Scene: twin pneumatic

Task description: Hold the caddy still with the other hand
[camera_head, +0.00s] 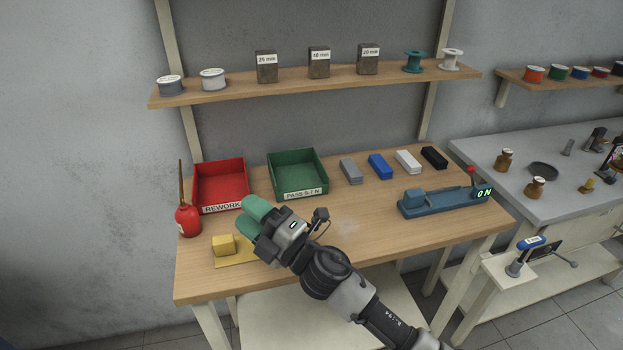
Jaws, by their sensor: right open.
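My right gripper (254,215), with green finger pads, comes in from the lower right and is open over the left part of the wooden bench (365,235). It appears in front of the red REWORK bin (221,186) and the green PASS 5-7 N bin (297,175), with nothing seen between its fingers. A yellow block (223,245) on a flat yellow piece (233,264) is just left of and below it, partly covered by the gripper. I cannot tell which thing is the caddy. My left gripper is out of view.
A red oil can (187,219) stands at the bench's left edge. Grey (350,171), blue (380,166), white (408,161) and black (434,157) blocks line the back. A blue gauge (438,203) reading 0 N stands at right. The bench's front middle is clear.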

